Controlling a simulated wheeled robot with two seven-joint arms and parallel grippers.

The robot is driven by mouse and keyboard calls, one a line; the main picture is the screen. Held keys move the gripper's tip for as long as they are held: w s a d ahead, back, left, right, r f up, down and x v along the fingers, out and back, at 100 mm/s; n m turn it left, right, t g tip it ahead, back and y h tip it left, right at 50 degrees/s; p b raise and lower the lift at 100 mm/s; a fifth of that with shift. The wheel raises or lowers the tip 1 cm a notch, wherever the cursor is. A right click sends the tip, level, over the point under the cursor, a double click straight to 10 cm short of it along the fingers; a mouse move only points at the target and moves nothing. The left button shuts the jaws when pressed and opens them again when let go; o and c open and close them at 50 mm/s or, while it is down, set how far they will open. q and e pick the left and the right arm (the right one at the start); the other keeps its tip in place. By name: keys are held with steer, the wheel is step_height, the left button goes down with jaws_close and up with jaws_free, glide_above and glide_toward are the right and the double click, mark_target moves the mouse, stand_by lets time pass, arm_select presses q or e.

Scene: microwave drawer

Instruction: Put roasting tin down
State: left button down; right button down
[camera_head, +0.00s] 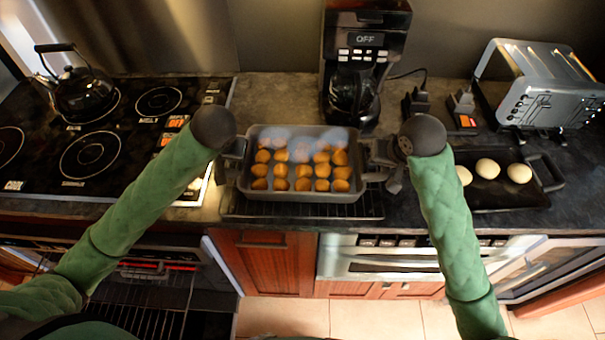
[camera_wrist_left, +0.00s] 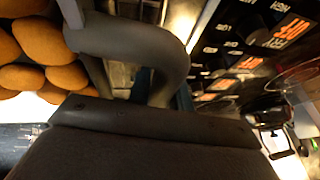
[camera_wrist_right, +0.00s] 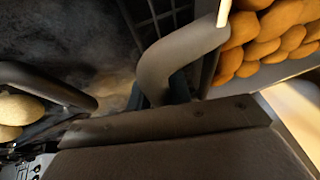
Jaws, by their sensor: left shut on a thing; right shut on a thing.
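The grey roasting tin (camera_head: 303,196) holds several rows of golden-brown round potatoes (camera_head: 302,171) and a little haze hangs over its far side. The tin looks level, at the counter's front edge, over or on a dark wire rack (camera_head: 300,211); I cannot tell whether they touch. My left gripper (camera_head: 232,150) is shut on the tin's left handle, which shows as a grey loop in the left wrist view (camera_wrist_left: 140,45). My right gripper (camera_head: 378,158) is shut on the right handle, seen in the right wrist view (camera_wrist_right: 180,55). The fingertips are mostly hidden.
A coffee maker (camera_head: 366,50) stands behind the tin. A dark tray (camera_head: 505,199) with pale dough balls lies to the right, below a toaster (camera_head: 545,95). The stove (camera_head: 125,125) with a black kettle (camera_head: 82,92) is at left. An open oven (camera_head: 150,290) sits below it.

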arm_select(q)
steer(key=shift+f+b, duration=0.6)
steer(key=shift+f, duration=0.05)
arm_select(e)
steer(key=shift+f, duration=0.65)
arm_select(q)
steer(key=c, duration=1.3)
jaws_free()
arm_select(e)
steer(key=c, duration=1.3)
jaws_free()
arm_select(q)
steer(key=shift+v, duration=6)
arm_select(e)
steer(key=shift+v, duration=6.05)
